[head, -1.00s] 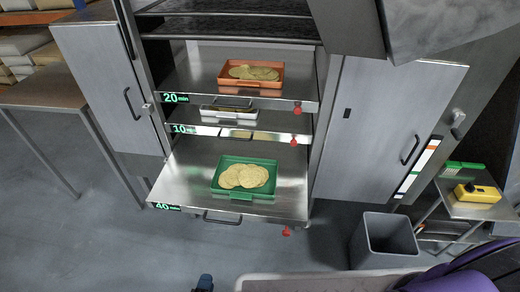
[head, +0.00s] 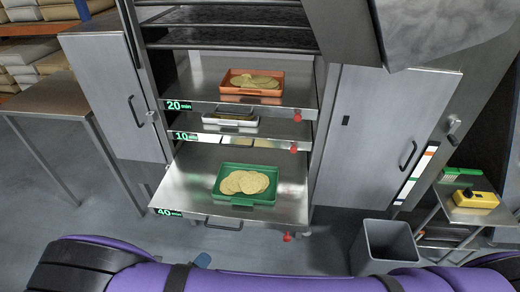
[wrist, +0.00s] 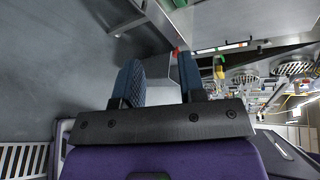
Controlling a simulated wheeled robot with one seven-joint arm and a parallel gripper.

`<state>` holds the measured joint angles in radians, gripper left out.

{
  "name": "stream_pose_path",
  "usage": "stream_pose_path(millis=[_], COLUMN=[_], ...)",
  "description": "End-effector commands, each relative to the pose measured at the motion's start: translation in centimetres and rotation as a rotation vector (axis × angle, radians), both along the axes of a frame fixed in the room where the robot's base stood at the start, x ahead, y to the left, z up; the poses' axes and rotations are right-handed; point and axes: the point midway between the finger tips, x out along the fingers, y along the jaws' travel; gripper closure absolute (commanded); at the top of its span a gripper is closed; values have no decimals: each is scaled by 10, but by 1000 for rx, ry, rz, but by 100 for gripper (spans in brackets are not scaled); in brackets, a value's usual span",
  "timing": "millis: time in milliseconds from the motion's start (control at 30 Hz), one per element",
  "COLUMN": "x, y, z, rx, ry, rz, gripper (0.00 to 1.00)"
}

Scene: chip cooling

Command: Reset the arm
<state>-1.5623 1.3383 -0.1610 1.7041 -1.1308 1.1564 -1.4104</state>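My gripper (wrist: 160,72) shows in the wrist view with its two blue padded fingers apart and nothing between them. Past the fingers are the grey floor and metal furniture. In the head view my purple and black arm stretches across the bottom edge. A small blue tip shows just above the arm there, perhaps a finger; the rest of the gripper is hidden.
An open cabinet holds pull-out shelves with an orange tray (head: 235,90), a white tray (head: 212,119) and a green tray (head: 240,199) of chips. The 40 min shelf (head: 180,190) sticks out farthest. A grey bin (head: 385,245) stands right; a side table (head: 45,98) stands left.

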Motion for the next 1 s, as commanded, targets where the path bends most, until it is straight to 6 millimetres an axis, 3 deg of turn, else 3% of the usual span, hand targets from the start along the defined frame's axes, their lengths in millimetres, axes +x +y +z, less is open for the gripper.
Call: stream_pose_path(millis=[33, 267, 467, 700, 1000], x=[13, 64, 103, 139, 161], y=[-1, -23, -55, -108, -186], z=[20, 101, 170, 249, 338], rx=[53, 309, 524, 773, 1072], ry=[-2, -28, -75, -160, -305], rz=[-62, -357, -615, -919, -1295], gripper=[63, 63, 63, 63, 63])
